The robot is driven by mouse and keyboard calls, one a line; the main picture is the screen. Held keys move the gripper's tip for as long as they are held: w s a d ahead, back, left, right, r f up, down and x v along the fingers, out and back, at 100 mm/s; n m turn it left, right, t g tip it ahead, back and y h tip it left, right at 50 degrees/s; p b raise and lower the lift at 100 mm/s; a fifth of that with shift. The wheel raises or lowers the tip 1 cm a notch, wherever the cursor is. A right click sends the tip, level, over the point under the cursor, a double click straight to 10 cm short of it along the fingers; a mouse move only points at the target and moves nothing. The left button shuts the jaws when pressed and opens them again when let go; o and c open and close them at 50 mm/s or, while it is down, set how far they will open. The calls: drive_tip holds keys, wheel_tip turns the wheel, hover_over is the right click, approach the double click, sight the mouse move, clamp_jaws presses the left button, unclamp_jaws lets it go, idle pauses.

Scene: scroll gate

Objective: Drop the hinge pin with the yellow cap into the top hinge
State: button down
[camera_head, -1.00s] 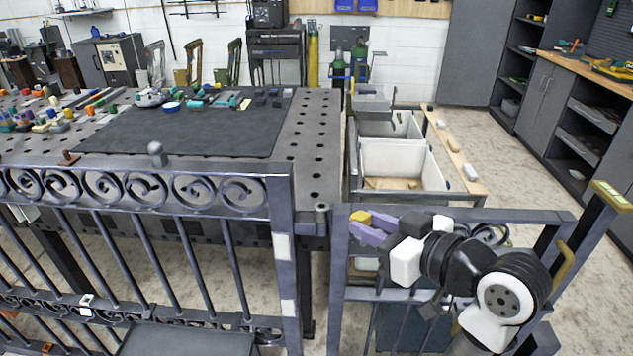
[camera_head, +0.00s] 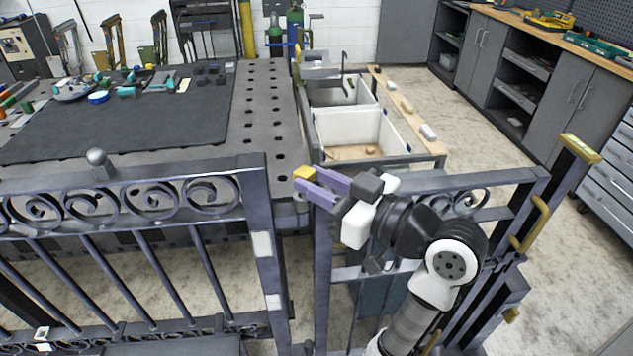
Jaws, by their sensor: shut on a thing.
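My gripper (camera_head: 312,185) has purple fingers and is shut on the hinge pin with the yellow cap (camera_head: 305,173). The yellow cap shows between the fingertips; the pin's shaft below it is hidden by the fingers. The top hinge (camera_head: 300,202) is in the gap between the fixed scroll panel (camera_head: 150,195) and the gate leaf (camera_head: 325,270) on the right. It is partly covered by my gripper, which is just above and in front of it in the picture. I cannot tell whether the pin touches the hinge.
The steel worktable (camera_head: 262,120) with a black mat (camera_head: 130,125) lies behind the fixed panel. White bins (camera_head: 362,135) stand behind the gate leaf. A yellow-topped post (camera_head: 580,150) stands at the gate's right end.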

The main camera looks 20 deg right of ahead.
drive_tip(key=w+d+f+b, duration=0.2)
drive_tip(key=w+f, duration=0.2)
drive_tip(key=w, duration=0.3)
drive_tip(key=shift+f, duration=0.4)
idle(2.3)
drive_tip(key=shift+f+b, duration=1.85)
drive_tip(key=shift+b, duration=0.35)
idle(1.1)
drive_tip(key=c, duration=1.1)
unclamp_jaws()
drive_tip(key=b+v, duration=0.2)
drive_tip(key=v, duration=1.1)
drive_tip(key=shift+s+d+r+b, duration=0.1)
drive_tip(key=shift+s+d+b, duration=0.1)
drive_tip(key=shift+s+b, duration=0.2)
